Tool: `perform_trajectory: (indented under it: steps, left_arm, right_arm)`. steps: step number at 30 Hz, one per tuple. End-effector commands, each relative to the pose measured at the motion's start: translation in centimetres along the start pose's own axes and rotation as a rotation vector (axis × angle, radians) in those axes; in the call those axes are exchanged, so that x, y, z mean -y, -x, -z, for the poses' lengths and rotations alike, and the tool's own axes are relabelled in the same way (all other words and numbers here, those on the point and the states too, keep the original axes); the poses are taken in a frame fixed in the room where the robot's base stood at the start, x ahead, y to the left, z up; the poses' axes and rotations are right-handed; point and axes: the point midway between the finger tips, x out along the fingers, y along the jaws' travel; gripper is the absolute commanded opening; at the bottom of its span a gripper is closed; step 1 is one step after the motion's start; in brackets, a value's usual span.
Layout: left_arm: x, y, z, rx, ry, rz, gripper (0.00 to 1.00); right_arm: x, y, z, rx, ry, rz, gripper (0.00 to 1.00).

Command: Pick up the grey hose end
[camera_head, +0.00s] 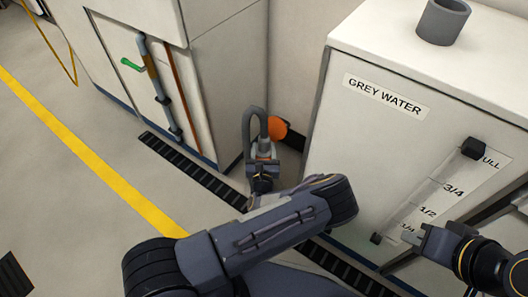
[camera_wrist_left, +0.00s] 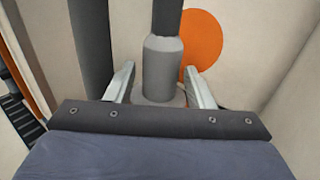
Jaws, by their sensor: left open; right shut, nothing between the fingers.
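The grey hose (camera_head: 250,120) arches up in a loop beside the tank cabinet in the head view. Its thicker, lighter grey end (camera_wrist_left: 163,65) hangs upright in the left wrist view, with the dark hose above it. My left gripper (camera_head: 262,158) is open at the hose end. In the left wrist view its fingers (camera_wrist_left: 161,78) stand on either side of the hose end, with visible gaps. The lower tip of the hose end is hidden by the gripper body. My right gripper (camera_head: 423,241) is shut and empty, in front of the lower cabinet.
An orange disc (camera_head: 277,128) is right behind the hose end, also in the left wrist view (camera_wrist_left: 203,40). The white GREY WATER cabinet (camera_head: 345,130) with its level gauge stands right. A pipe with a green handle (camera_head: 131,65) is at left. The floor (camera_head: 60,190) there is clear.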

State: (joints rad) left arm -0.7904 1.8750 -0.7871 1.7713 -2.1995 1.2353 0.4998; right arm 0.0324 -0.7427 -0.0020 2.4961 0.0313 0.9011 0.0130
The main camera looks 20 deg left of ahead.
Motion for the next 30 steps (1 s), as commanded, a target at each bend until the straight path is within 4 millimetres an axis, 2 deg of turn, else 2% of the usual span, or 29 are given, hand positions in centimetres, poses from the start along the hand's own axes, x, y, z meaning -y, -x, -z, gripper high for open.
perform_trajectory:
  steps: [4,9,17,20,27,30]
  left_arm:
    - [0.1,-2.4,0.3,0.003,0.002,-0.003,0.48]
    - [0.1,-4.3,0.0,0.001,0.001,-0.004,0.48]
    - [0.1,-4.6,-0.2,0.001,0.001,-0.004,0.48]
    - [0.1,-4.6,-0.2,0.001,0.001,-0.004,0.38]
    - [0.1,-4.6,-0.2,0.000,0.001,-0.004,0.07]
    - [0.1,-4.6,-0.3,0.002,0.002,-0.004,0.01]
  right_arm:
    - [-0.8,-1.7,-0.8,0.000,0.000,0.000,0.00]
    - [-1.0,-2.2,-1.1,0.000,0.000,0.000,0.00]
    - [-1.0,-2.1,-1.1,0.000,0.000,0.000,0.00]
    - [-1.0,-2.1,-1.1,0.000,0.000,0.000,0.00]
    - [-1.0,-2.1,-1.1,0.000,0.000,0.000,0.00]
    - [-1.0,-2.1,-1.1,0.000,0.000,0.000,0.00]
